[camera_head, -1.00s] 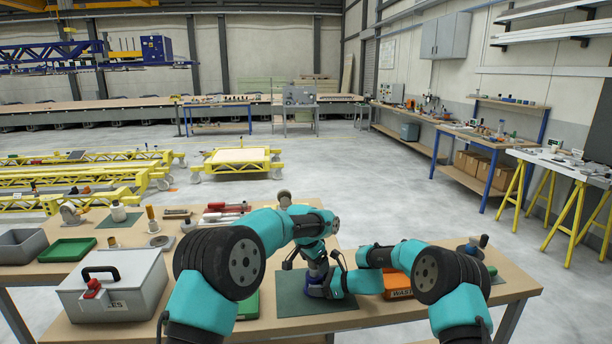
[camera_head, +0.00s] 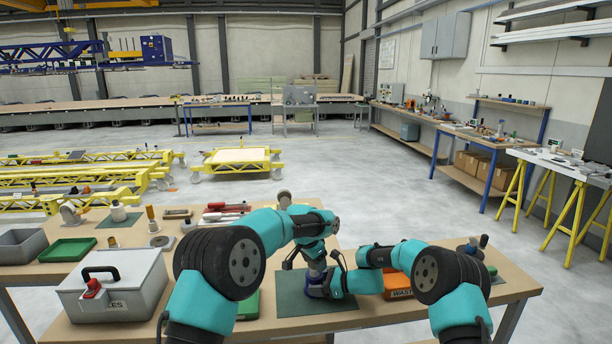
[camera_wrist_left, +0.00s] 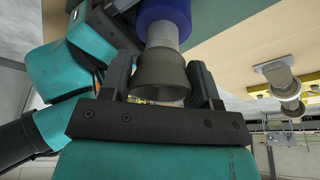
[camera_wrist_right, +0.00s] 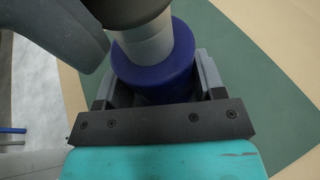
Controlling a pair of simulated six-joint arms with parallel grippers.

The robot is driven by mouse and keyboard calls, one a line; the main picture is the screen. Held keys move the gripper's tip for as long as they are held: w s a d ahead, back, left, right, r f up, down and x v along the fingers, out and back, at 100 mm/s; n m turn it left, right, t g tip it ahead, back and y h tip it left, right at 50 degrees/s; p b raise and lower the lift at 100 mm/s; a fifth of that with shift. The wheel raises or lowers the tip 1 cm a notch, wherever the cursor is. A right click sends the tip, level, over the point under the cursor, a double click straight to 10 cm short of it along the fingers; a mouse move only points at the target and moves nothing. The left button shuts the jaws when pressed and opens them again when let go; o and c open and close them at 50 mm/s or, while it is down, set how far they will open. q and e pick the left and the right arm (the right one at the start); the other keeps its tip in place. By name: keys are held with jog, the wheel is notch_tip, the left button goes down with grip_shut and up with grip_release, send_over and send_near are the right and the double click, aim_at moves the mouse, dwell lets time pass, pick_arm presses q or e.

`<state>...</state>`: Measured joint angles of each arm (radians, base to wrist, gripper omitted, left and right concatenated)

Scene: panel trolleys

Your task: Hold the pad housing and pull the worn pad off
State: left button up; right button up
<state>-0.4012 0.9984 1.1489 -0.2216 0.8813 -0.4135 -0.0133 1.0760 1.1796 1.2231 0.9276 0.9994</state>
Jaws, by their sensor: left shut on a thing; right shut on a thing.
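The pad housing (camera_wrist_right: 155,72) is a dark blue cylinder with a light grey neck. It stands over the green mat (camera_head: 290,302), and its blue part also shows in the left wrist view (camera_wrist_left: 163,15). My right gripper (camera_wrist_right: 155,85) is shut around the blue part. The worn pad (camera_wrist_left: 160,73) appears to be the dark grey flared cup at the end of the grey neck. My left gripper (camera_wrist_left: 162,80) is shut on this cup. Cup, neck and blue part are in line; I cannot tell whether the cup is still attached. In the head view my arms partly hide them.
An orange waste bin (camera_head: 397,284) stands right of the mat, partly behind my right arm. A grey lidded case (camera_head: 112,285) is at the left front. A green tray (camera_head: 68,250) and a grey bin (camera_head: 22,244) are farther left. Red-handled tools (camera_head: 225,212) lie behind my left arm.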

pick_arm(q)
jog(key=shift+r, duration=1.2)
jog(key=shift+r, duration=2.75)
pick_arm(e)
jog(key=o, duration=1.2)
jog(key=shift+d, duration=0.1)
jog(key=v, duration=1.1)
jog(key=shift+s+d+r, duration=0.2)
jog(key=shift+d, duration=0.1)
